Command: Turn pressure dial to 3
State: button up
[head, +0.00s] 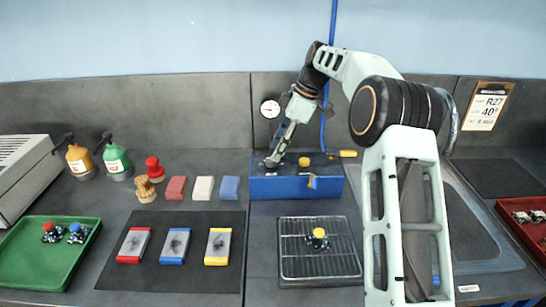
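A blue box (280,189) stands at the back of the bench against the dark backsplash. A small round white gauge (270,108) is on the backsplash above its left part; its reading is too small to make out. My gripper (271,162) reaches down to the left end of the box's top. Its fingertips are small and dark there, so I cannot tell whether they are open, shut or touching a dial. A yellow knob (304,161) sits on the box's top, right of my gripper. No dial numbers are legible.
A yellow handle (348,153) sticks out at the box's right end. A wire rack (296,262) stands in front. Red, white and blue blocks (203,188) lie left of the box. A green tray (22,270) is at far left, a red tray (516,229) at far right.

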aim_at(271, 162)
jog(key=shift+x, duration=1.75)
grip_shut()
